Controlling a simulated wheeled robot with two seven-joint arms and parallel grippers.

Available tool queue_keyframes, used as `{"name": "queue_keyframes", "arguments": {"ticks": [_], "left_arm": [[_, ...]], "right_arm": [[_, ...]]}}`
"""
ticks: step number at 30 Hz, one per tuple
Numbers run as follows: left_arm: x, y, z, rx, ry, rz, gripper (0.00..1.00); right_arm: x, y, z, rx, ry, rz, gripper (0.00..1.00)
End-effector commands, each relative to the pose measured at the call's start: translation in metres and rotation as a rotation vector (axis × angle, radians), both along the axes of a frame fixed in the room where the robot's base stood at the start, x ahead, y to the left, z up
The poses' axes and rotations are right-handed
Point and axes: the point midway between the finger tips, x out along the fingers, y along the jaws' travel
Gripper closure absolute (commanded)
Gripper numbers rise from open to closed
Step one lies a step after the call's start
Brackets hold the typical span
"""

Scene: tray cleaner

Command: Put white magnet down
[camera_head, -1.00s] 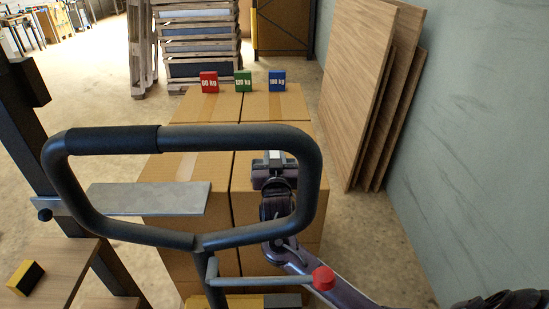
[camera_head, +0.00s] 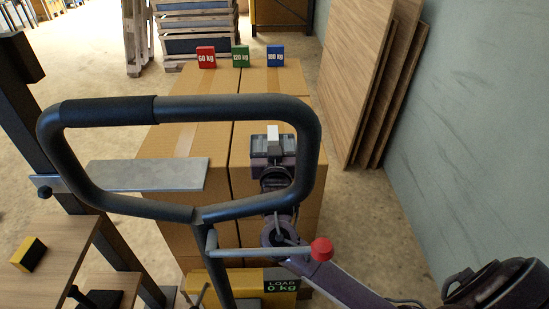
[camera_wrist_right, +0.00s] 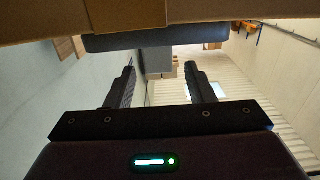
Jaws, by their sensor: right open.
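My right gripper (camera_head: 272,153) is open over the brown cardboard boxes (camera_head: 190,222), seen through the black loop handle (camera_head: 103,112). A small pale block (camera_head: 273,133), which looks like the white magnet, stands at its fingertips. In the right wrist view, the two fingers of the gripper (camera_wrist_right: 158,84) are apart. A grey block (camera_wrist_right: 157,61) shows beyond and between them, below a dark bar (camera_wrist_right: 155,39); I cannot tell whether it touches either finger. My left gripper is not in view.
Red (camera_head: 206,57), green (camera_head: 240,56) and blue (camera_head: 276,56) weight blocks stand on the far boxes. A grey plate (camera_head: 150,175) lies at left. A yellow-black block (camera_head: 28,254) sits on a wooden surface. A display (camera_head: 282,286) reads LOAD 0 kg. Wooden boards (camera_head: 350,80) lean right.

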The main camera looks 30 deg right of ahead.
Motion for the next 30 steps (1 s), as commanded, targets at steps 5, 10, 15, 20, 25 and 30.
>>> {"name": "queue_keyframes", "arguments": {"ticks": [5, 10, 15, 20, 25, 30], "left_arm": [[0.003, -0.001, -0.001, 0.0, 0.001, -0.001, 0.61], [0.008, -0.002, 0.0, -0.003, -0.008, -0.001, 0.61], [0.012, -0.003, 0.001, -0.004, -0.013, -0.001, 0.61], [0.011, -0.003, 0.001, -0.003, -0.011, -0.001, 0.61], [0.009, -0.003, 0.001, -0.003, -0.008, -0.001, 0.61], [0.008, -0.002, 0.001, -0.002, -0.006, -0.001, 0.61]], "right_arm": [[-0.036, 0.017, -0.001, 0.005, 0.001, 0.001, 0.51], [-0.057, 0.027, -0.001, 0.004, 0.001, 0.0, 0.51], [-0.065, 0.031, 0.001, 0.0, -0.001, -0.002, 0.51], [-0.066, 0.031, 0.001, 0.0, -0.001, -0.002, 0.51], [-0.065, 0.031, 0.001, 0.0, -0.001, -0.002, 0.51], [-0.065, 0.031, 0.001, 0.0, -0.001, -0.002, 0.51]]}}
